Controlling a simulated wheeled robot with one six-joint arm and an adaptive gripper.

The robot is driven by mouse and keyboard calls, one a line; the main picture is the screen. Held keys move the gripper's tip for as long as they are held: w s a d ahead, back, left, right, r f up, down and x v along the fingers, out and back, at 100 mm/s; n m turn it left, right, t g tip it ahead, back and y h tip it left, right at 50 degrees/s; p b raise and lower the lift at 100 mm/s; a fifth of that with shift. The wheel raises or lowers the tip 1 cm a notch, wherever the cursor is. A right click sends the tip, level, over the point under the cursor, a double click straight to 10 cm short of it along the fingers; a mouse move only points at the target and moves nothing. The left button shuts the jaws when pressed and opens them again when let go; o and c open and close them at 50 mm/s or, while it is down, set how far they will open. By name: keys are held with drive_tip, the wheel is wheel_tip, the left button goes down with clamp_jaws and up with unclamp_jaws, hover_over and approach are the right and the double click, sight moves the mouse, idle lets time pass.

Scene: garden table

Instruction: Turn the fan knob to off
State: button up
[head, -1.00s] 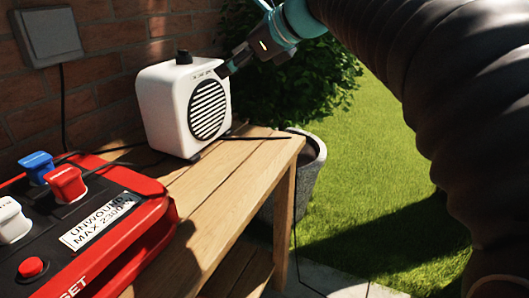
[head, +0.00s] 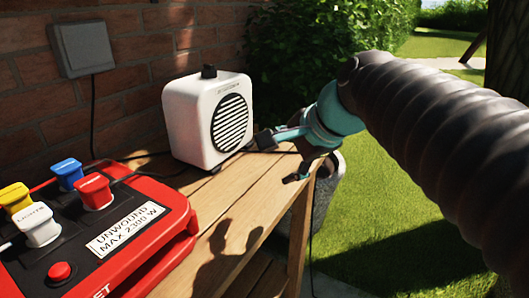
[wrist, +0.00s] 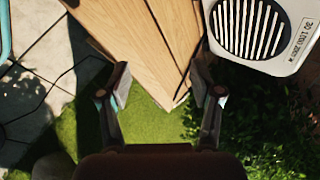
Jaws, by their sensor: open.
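The white fan (head: 207,122) stands at the back of the wooden table against the brick wall, with a round dark grille on its front. Its black knob (head: 209,71) sits on top; the knob's setting is too small to read. My gripper (head: 281,158) is open and empty, to the right of the fan and lower than its knob, near the table's right end. In the wrist view my gripper (wrist: 160,88) has its fingers wide apart above the table end, with the fan (wrist: 284,55) at the upper right. The knob is outside the wrist view.
A red power reel (head: 165,222) with coloured plugs lies at the front left of the wooden table (head: 232,205). Cables run behind it and by the fan. A grey wall box (head: 82,48) hangs on the bricks. A planter (head: 328,190) stands beyond the table's end.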

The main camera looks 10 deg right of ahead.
drive_tip(key=shift+s+d+f+n+h, duration=0.15)
drive_tip(key=shift+s+d+f+n, duration=0.1)
drive_tip(key=shift+s+f+n, duration=0.35)
drive_tip(key=shift+s+d+f+n+h, duration=0.15)
drive_tip(key=shift+s+d+f+n, duration=0.05)
drive_tip(key=shift+s+f+n, duration=0.4)
drive_tip(key=shift+f, duration=0.1)
